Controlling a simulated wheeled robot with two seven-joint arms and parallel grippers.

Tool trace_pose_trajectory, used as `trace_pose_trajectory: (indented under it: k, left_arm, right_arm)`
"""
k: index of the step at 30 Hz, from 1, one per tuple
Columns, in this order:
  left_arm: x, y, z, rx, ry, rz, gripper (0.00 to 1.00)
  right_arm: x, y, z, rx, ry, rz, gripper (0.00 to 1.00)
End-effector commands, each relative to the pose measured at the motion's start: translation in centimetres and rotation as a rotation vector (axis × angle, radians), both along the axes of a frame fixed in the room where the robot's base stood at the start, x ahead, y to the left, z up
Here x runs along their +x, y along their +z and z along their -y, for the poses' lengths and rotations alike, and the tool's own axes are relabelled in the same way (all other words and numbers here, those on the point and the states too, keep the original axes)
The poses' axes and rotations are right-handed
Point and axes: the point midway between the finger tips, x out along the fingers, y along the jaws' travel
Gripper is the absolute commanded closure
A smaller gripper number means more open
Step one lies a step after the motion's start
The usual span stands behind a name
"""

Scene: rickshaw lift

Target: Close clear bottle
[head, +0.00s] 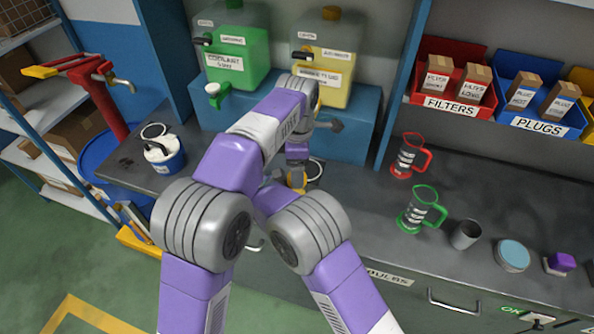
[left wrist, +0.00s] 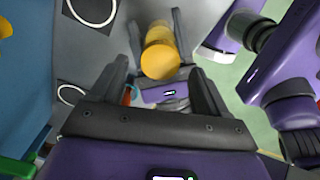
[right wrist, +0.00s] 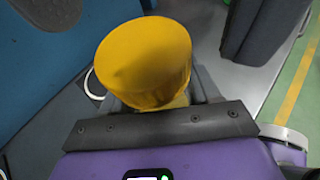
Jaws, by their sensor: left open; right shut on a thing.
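A yellow, round-ended bottle or cap shows in the head view (head: 297,179), largely hidden by my arms. It is large in the right wrist view (right wrist: 143,65), where my right gripper (right wrist: 163,98) is shut on it. In the left wrist view the yellow piece (left wrist: 160,60) appears between the fingers of my open left gripper (left wrist: 158,68). I cannot tell whether those fingers touch it. My left gripper (head: 297,155) points down over the counter in the head view. My right gripper is hidden there. A clear bottle body cannot be made out.
Green (head: 237,57) and yellow (head: 322,62) canisters stand on a blue box (head: 350,140) behind my arms. A white-and-blue tub (head: 164,154) is left. Red (head: 409,157) and green (head: 421,210) jugs and a grey cup (head: 465,234) stand right.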

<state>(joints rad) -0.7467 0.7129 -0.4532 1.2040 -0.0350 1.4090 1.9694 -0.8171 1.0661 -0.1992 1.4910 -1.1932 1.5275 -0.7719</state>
Motion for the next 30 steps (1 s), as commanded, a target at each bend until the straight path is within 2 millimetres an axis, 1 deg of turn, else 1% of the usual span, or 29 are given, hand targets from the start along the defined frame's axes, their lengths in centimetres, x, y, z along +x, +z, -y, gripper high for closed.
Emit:
trace_pose_trajectory:
  k: [1,3,6,13,14,16,19,23,26,30]
  left_arm:
    - [0.1,0.7,0.0,-0.001,0.000,0.003,0.24]
    - [0.1,1.4,0.0,-0.001,0.000,0.003,0.24]
    - [0.0,2.0,0.0,0.000,0.000,0.001,0.24]
    - [0.0,2.1,0.0,0.000,0.000,0.000,0.24]
    - [0.0,2.0,0.0,0.001,0.000,0.000,0.27]
    - [0.0,2.0,0.0,0.000,-0.008,-0.001,0.38]
    - [-0.1,2.0,0.2,0.002,-0.065,-0.008,0.39]
    - [-0.3,2.0,0.6,0.001,-0.255,-0.022,0.39]
    - [-0.5,2.3,1.0,-0.003,-0.475,-0.033,0.39]
    - [-0.7,3.1,1.4,-0.012,-0.805,-0.035,0.39]
  right_arm:
    - [0.0,0.0,0.0,0.000,0.000,0.001,1.00]
    - [0.0,0.0,0.0,0.000,0.000,0.001,1.00]
    - [0.0,0.0,0.0,0.000,0.000,0.001,1.00]
    - [0.0,0.0,0.0,0.000,0.000,0.001,1.00]
    - [0.0,0.0,0.0,0.000,0.000,0.001,1.00]
    - [0.0,0.0,0.0,0.000,0.000,0.001,1.00]
    - [0.0,0.0,0.0,0.000,0.000,0.001,1.00]
    - [0.0,0.0,0.0,0.000,0.000,0.001,1.00]
    - [0.0,0.0,0.0,0.000,0.000,0.001,1.00]
    - [0.0,0.0,0.0,0.000,0.000,0.001,1.00]
